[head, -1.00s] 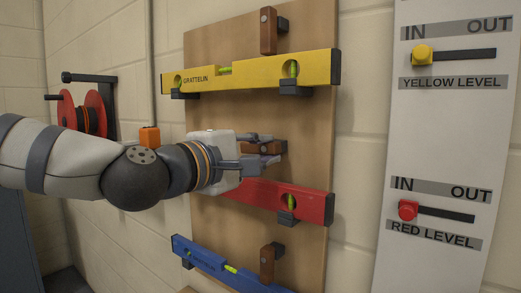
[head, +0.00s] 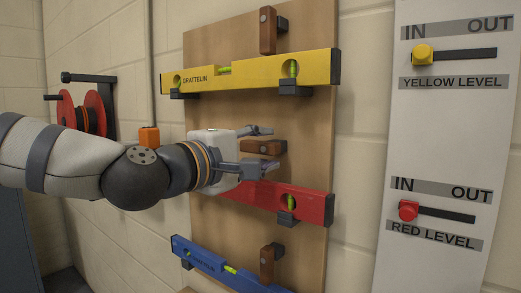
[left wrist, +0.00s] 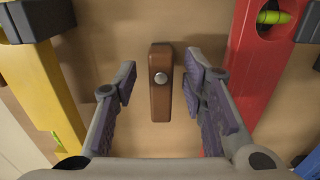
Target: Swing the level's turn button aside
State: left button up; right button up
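The red level's wooden turn button (head: 262,147) lies crosswise on the board, roughly parallel to the levels and above the red level (head: 314,205). In the left wrist view the turn button (left wrist: 160,95) shows its round screw head, and a dark block shows beside it. My left gripper (head: 266,146) is open, with one finger above and one below the button. In the wrist view my left gripper's fingers (left wrist: 163,72) stand apart on both sides of it, with gaps visible. The gripper hides the red level's left part. My right gripper is not in view.
The yellow level (head: 255,73) rests on brackets above, and the blue level (head: 215,262) hangs below. Their turn buttons (head: 268,30) and (head: 268,262) stand upright. A panel with IN/OUT sliders (head: 445,120) is at right, a red reel (head: 92,115) at left.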

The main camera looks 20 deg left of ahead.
pick_arm(q)
jog(key=v, duration=0.7)
jog(key=shift+s, duration=0.3)
